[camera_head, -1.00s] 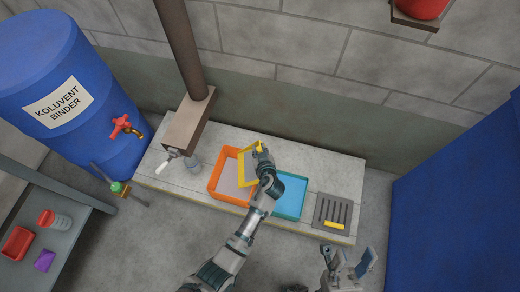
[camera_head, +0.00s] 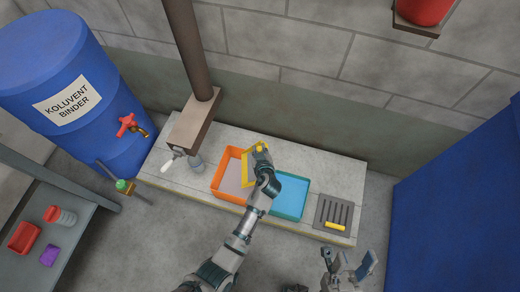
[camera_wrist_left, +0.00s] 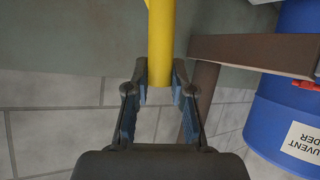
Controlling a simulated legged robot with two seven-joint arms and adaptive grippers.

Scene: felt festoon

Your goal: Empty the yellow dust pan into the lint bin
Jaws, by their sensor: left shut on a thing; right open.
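The yellow dust pan (camera_head: 248,167) is held over the right side of an orange tray (camera_head: 216,190) with a greyish floor or contents. It looks steeply tilted; whether anything lies in it cannot be made out. My left gripper (camera_head: 262,153) is shut on its yellow handle, which shows between the fingers in the left wrist view (camera_wrist_left: 160,45). A teal tray (camera_head: 303,199) with a bright blue inside stands to the right, partly behind my left arm. Neither tray carries a readable label saying it is the lint bin. My right gripper (camera_head: 348,262) is open and empty at the lower right.
The trays stand on a pale stone bench (camera_head: 210,130). A grey slotted plate (camera_head: 333,212) with a yellow bar lies at its right end. A brown post (camera_head: 185,50) rises at the left. A blue barrel (camera_head: 75,90) and a side table (camera_head: 70,225) stand further left.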

